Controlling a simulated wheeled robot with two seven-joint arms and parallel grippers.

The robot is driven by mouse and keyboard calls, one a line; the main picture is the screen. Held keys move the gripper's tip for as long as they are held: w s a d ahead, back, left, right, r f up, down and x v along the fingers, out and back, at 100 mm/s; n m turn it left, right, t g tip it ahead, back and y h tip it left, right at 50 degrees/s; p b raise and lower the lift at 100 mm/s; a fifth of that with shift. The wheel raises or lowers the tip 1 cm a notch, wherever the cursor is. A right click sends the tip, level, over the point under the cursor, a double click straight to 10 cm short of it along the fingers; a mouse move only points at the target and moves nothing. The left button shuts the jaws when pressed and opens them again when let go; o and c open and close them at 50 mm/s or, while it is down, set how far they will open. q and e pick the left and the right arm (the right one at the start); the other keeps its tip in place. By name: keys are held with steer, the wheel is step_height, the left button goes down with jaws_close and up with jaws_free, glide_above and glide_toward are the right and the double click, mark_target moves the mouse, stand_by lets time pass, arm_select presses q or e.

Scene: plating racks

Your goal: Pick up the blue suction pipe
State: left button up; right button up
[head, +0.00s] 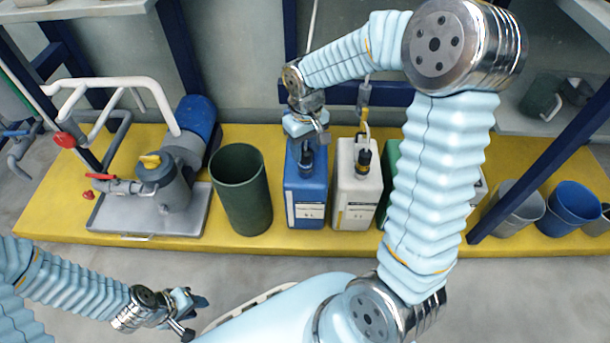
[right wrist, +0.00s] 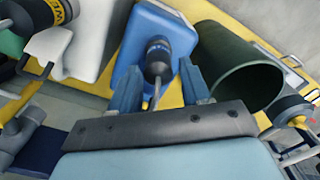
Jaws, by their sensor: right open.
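The blue canister (head: 305,192) stands upright on the yellow platform and also shows in the right wrist view (right wrist: 178,28). The suction pipe in its top has a dark head (head: 306,158), seen closer in the right wrist view (right wrist: 157,60), with a thin grey stem below in that picture. My right gripper (head: 308,137) is open over the canister. In the right wrist view its two fingers (right wrist: 160,88) stand on either side of the pipe, with gaps visible. My left gripper (head: 195,316) is low at the left, off the platform, apparently open and empty.
A dark green bin (head: 241,192) stands close left of the blue canister. A white canister (head: 354,195) stands close on its right, with a green one (head: 388,165) beyond. A pump (head: 165,188) with white piping is at the left. Blue posts and grey and blue buckets (head: 571,205) are at the right.

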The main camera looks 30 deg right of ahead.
mark_target(305, 166)
steer(key=f, duration=0.3)
steer(key=f+b, duration=0.1)
steer(key=f, duration=0.1)
steer(key=shift+w+d, duration=0.15)
steer(key=shift+w, duration=0.1)
steer(key=shift+c, duration=0.3)
jaws_close()
